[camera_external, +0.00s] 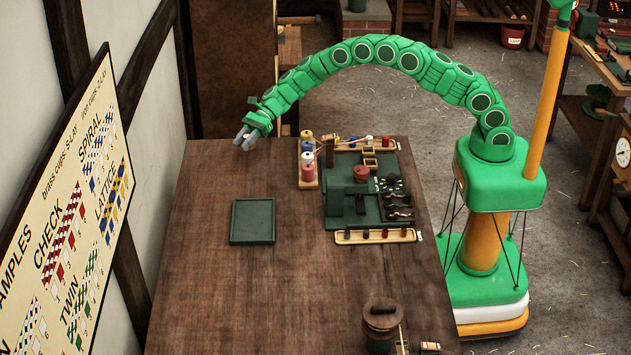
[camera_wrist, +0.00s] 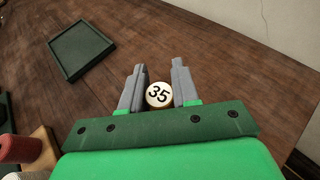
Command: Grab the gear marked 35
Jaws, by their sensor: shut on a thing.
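The round pale piece marked 35 (camera_wrist: 159,95) has a black number on a cream face with a dark gold rim. In the wrist view it sits between the two grey fingers of my gripper (camera_wrist: 159,72). The fingers are shut on it, and its number faces the camera. In the external view my gripper (camera_external: 243,140) is at the far left part of the wooden table (camera_external: 215,190), over or near its back edge. The piece is too small there to make out clearly. I cannot tell exactly how high it is held.
An empty dark green tray (camera_external: 253,221) lies on the table, nearer the camera than my gripper. To the right stand a rack with spools (camera_external: 308,172) and a green board (camera_external: 340,220) with small parts. The table's left part is clear.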

